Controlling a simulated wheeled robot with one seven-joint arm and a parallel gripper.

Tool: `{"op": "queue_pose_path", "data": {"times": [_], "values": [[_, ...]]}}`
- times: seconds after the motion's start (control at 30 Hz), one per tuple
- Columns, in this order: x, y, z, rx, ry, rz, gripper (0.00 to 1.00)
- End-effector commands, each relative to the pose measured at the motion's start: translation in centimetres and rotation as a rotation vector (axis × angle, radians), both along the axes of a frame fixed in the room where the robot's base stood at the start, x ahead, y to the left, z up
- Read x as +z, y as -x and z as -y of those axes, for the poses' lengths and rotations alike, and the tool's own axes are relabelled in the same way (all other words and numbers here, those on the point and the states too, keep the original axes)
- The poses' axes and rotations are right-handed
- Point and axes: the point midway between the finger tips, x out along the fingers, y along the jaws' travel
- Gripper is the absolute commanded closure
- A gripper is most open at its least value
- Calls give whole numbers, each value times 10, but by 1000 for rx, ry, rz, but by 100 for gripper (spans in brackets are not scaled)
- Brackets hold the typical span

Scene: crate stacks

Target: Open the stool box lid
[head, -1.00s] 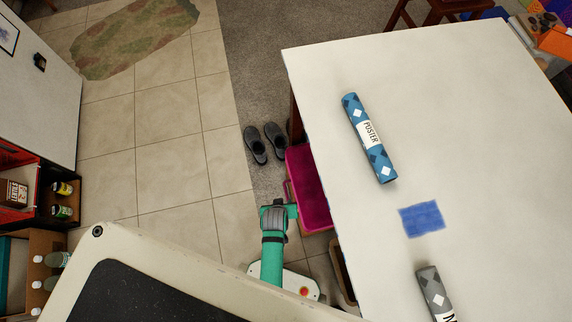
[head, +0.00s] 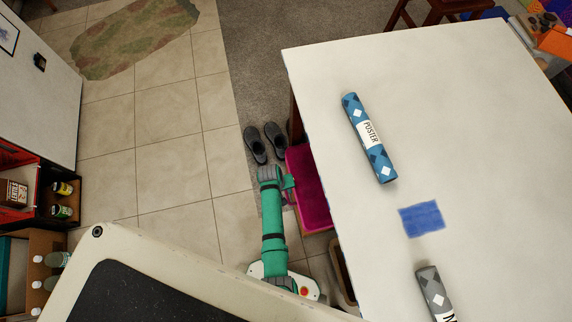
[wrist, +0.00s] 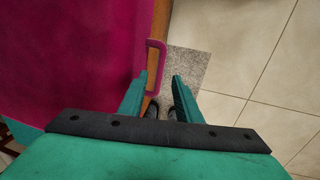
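The stool box's magenta lid (head: 309,190) lies flat, partly under the left edge of the table in the head view. In the wrist view the lid (wrist: 70,60) fills the upper left, with a wooden side along its edge. A magenta loop handle (wrist: 161,45) sticks out from that edge. My gripper (wrist: 160,76) is open, its two green fingers apart. The handle's near part shows between the fingertips, close to the left finger. I cannot tell whether they touch. In the head view my green arm reaches beside the lid's left edge, and its fingers are hard to make out.
The white table (head: 440,110) stands right, bearing a blue poster roll (head: 369,138) and a grey roll (head: 435,295). Dark shoes (head: 265,143) lie beyond the lid. A brown container (head: 343,270) stands nearer.

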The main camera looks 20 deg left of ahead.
Motion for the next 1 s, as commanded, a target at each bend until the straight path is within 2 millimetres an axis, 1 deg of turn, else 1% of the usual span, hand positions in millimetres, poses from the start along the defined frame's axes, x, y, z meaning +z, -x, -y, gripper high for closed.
{"op": "queue_pose_path", "data": {"times": [0.03, 0.2, 0.33, 0.5, 0.8, 0.87, 0.9, 0.93, 1.0], "values": [[-10, -1, 2, -1, 2, -2, 69], [-35, -4, 6, 0, 1, -1, 69], [-47, -6, 7, 0, 0, 0, 69], [-55, -6, 9, 0, -1, 1, 69], [-57, -6, 9, -1, -1, 1, 69], [-57, -6, 9, -1, -1, 1, 83], [-57, -6, 9, -1, -1, 1, 93], [-57, -6, 9, -1, -1, 1, 100], [-57, -6, 9, -1, -1, 1, 100]]}}
